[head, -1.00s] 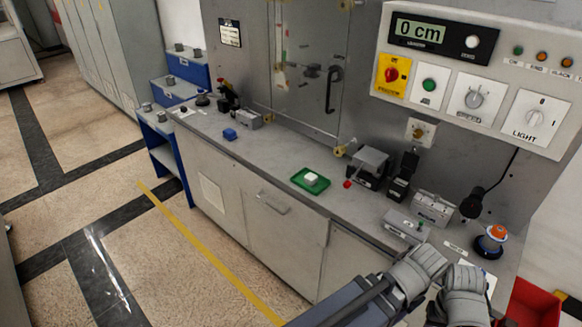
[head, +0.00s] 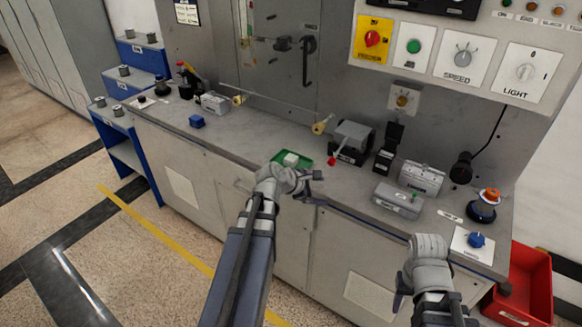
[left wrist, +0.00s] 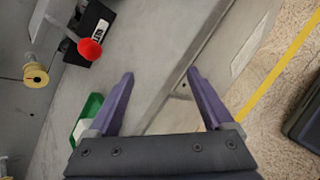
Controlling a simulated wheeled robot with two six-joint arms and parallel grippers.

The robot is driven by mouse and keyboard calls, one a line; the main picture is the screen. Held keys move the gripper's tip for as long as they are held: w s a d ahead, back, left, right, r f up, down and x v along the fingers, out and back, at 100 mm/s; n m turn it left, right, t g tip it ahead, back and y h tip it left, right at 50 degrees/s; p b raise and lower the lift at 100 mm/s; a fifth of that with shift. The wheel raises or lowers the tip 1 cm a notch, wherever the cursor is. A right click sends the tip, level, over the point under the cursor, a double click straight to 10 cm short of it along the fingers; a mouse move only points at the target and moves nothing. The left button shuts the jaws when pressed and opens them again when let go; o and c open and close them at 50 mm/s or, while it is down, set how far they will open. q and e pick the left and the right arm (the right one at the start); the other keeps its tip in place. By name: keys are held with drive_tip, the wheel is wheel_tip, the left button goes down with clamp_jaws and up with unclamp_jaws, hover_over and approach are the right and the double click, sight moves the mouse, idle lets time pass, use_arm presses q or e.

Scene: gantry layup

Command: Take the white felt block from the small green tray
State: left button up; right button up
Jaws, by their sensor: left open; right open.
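The white felt block (head: 291,159) sits in the small green tray (head: 306,162) on the grey bench. My left gripper (head: 317,187) is open and empty at the bench's front edge, just in front and to the right of the tray. In the left wrist view, the tray (left wrist: 92,104) and block (left wrist: 81,128) are at the left, outside the open jaws (left wrist: 160,75) and partly hidden by one finger. My right gripper (head: 400,297) is at the lower right, in front of the bench; it is open, its fingers poorly visible.
A grey clamp device with a red knob (head: 332,161) stands right of the tray. Further right are metal boxes (head: 398,200) and an orange-topped button (head: 489,195). A blue block (head: 197,121) lies left on the bench, with clear surface between. A red bin (head: 525,285) is at the right.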

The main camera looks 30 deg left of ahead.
sight(289, 160)
use_arm(q)
drive_tip(key=a+n+t+y+b, duration=0.1)
drive_tip(key=a+n, duration=0.3)
drive_tip(key=a, duration=0.1)
drive_tip(key=w+a+r+n+t+y, duration=0.1)
drive_tip(key=a+n+t, duration=0.1)
drive_tip(key=a, duration=0.4)
drive_tip(key=w+a+r+n+t+y+b, duration=0.1)
drive_tip(key=a+n, duration=0.4)
drive_tip(key=shift+w+a+r+n+b, duration=0.1)
drive_tip(key=shift+a+r+n+b, duration=0.15)
drive_tip(key=shift+n+b, duration=0.1)
drive_tip(key=shift+d+b+x, duration=0.15)
drive_tip(key=shift+b+x, duration=0.4)
drive_tip(key=shift+x, duration=0.9)
drive_tip(key=shift+d+b+x, duration=0.1)
drive_tip(key=shift+b+x, duration=0.4)
drive_tip(key=shift+x, duration=1)
drive_tip(key=shift+r, duration=0.2)
drive_tip(key=shift+c, duration=0.3)
clamp_jaws()
